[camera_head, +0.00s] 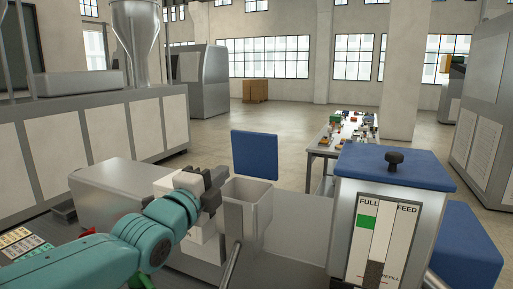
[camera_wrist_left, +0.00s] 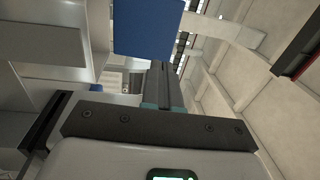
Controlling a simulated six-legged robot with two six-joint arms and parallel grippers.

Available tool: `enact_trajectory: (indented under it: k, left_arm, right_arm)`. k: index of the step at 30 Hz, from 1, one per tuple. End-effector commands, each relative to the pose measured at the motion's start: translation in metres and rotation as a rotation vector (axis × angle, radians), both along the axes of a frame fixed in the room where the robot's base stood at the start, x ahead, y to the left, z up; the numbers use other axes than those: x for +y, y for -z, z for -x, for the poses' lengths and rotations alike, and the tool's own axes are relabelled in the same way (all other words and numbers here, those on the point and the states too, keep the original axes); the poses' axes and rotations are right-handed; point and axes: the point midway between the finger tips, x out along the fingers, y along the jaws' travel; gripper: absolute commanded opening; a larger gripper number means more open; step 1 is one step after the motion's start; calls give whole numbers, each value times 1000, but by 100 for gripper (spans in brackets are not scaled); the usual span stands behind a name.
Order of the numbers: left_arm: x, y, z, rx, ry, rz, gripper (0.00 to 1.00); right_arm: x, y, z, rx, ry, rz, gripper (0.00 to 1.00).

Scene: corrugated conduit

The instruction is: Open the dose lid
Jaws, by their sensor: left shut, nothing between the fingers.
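A blue square lid (camera_head: 256,158) stands upright at the back of a small open-topped grey box (camera_head: 248,205). The same blue colour shows as a panel (camera_wrist_left: 147,28) at the top of the left wrist view. My left gripper (camera_head: 216,184) is shut and empty, just left of the box's rim and lower than the blue lid. A gap shows between gripper and lid. The dark fingers (camera_wrist_left: 160,88) show closed together in the left wrist view. The inside of the box is mostly hidden. My right gripper is out of view.
A hopper (camera_head: 342,225) with a blue knobbed cover (camera_head: 393,166) and a FULL/FEED gauge stands at the right. A metal rod (camera_head: 232,265) rises before the box. A panel of coloured buttons (camera_head: 20,242) is at lower left. A cluttered table (camera_head: 322,150) stands behind.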

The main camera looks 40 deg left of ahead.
Motion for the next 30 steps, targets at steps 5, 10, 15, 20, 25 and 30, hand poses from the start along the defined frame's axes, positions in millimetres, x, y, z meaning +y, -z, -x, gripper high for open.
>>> enact_trajectory:
  k: [5, 10, 15, 20, 25, 30]
  left_arm:
    - [4, -8, -1, -6, -7, -19, 0]
    - [12, -13, -27, -3, -5, -15, 0]
    - [23, -18, -63, -4, -4, -14, 0]
    - [31, -21, -95, -4, -4, -13, 0]
    - [37, -22, -117, -5, -4, -15, 0]
    - [40, -21, -127, -6, -4, -15, 0]
  right_arm:
    - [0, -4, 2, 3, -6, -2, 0]
    - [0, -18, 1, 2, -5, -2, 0]
    - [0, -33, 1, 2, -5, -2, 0]
    - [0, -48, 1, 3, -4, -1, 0]
    - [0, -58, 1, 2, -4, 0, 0]
    - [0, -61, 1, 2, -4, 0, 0]
